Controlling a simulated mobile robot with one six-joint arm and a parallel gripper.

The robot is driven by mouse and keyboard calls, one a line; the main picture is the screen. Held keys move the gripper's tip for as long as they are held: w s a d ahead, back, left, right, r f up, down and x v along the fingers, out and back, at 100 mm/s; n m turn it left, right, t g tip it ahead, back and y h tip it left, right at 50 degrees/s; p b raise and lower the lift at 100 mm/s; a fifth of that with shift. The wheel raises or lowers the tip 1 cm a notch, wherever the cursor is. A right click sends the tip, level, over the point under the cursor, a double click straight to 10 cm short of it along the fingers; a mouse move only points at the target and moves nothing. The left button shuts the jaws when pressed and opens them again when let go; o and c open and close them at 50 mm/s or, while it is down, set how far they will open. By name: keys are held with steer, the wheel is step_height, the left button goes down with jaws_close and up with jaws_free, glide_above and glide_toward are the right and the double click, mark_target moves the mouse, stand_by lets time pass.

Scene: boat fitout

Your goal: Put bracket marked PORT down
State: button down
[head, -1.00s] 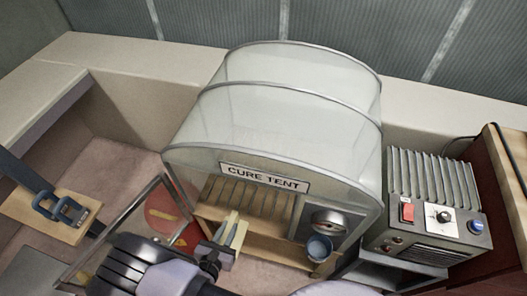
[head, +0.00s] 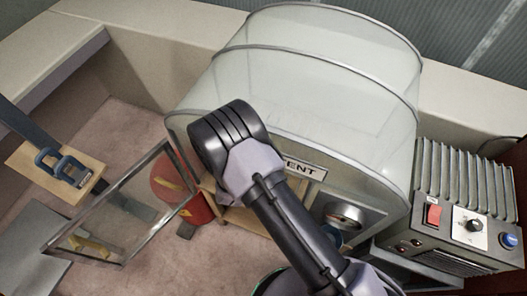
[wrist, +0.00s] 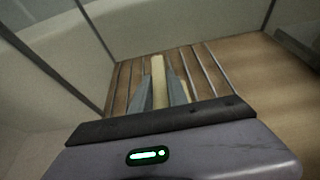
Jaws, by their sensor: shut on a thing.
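My gripper (wrist: 160,97) is shut on a pale yellow piece, seen as a narrow strip between the grey fingers in the wrist view. I take it for the bracket (wrist: 158,68); no marking is readable on it. Its far end points over a slatted rack (wrist: 207,72) inside the cure tent (head: 300,95). I cannot tell whether the piece touches the slats. In the head view my arm hides the gripper, the piece and much of the tent's opening.
The tent's glazed door (head: 128,205) stands open at the left, with a red round object (head: 170,185) behind it. A control box (head: 465,215) stands right of the tent. A clamp (head: 62,168) sits on a wooden board at the far left.

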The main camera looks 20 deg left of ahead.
step_height(320, 180, down, 4)
steer(key=shift+b, duration=0.9)
steer(key=shift+s+r, duration=0.1)
steer(key=shift+r, duration=0.15)
steer(key=c, duration=1.3)
jaws_free()
steer(key=shift+f, duration=0.15)
steer(key=shift+r, duration=0.2)
steer(key=p+v, duration=0.5)
steer(key=v, duration=0.7)
steer(key=shift+d, duration=0.1)
